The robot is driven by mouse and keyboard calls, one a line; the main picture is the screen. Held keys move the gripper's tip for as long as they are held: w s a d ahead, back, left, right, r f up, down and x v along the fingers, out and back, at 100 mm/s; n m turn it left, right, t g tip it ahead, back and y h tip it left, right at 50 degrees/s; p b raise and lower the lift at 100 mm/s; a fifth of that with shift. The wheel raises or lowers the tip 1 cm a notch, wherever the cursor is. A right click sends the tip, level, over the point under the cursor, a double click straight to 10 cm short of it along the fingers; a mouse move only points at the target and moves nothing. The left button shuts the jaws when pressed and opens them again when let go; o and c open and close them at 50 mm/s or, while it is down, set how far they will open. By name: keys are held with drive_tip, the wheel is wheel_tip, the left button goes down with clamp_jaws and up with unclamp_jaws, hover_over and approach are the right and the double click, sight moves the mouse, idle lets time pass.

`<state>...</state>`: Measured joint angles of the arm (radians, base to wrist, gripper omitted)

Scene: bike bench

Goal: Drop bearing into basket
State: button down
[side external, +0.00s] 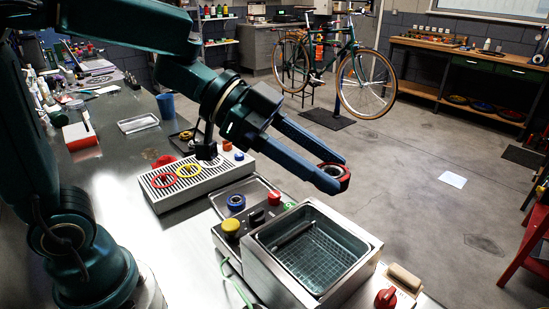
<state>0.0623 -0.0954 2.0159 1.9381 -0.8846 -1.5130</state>
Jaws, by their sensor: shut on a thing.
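My gripper (334,171) is shut on the bearing (336,176), a red ring with a dark centre held between the two blue fingertips. It is in the air above the far right part of the ultrasonic-style metal tank. The basket (310,262) is a wire mesh inside the open steel tank (366,258), below my gripper and apart from the bearing. A dark bar-like part (293,233) lies along the basket's far left side. The bearing's lower side is partly hidden by the near finger.
Left of the tank are a yellow knob (231,226), a red knob (274,197) and a blue ring (236,201). A slatted rack (165,199) holds coloured rings. A red knob (385,298) and a wooden handle (404,277) are at the right front. Open floor lies beyond.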

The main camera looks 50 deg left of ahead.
drive_tip(key=shift+s+d+f, duration=0.25)
drive_tip(key=shift+d+f, duration=0.1)
drive_tip(key=shift+d, duration=0.3)
drive_tip(key=shift+s+d+f+m, duration=0.15)
drive_tip(key=shift+d+f+m, duration=0.15)
drive_tip(key=shift+f, duration=0.2)
drive_tip(key=shift+a+f, duration=0.1)
drive_tip(key=shift+f, duration=2.6)
drive_tip(key=shift+c, duration=1)
unclamp_jaws()
drive_tip(key=shift+r, duration=0.1)
drive_tip(key=shift+v, duration=2.55)
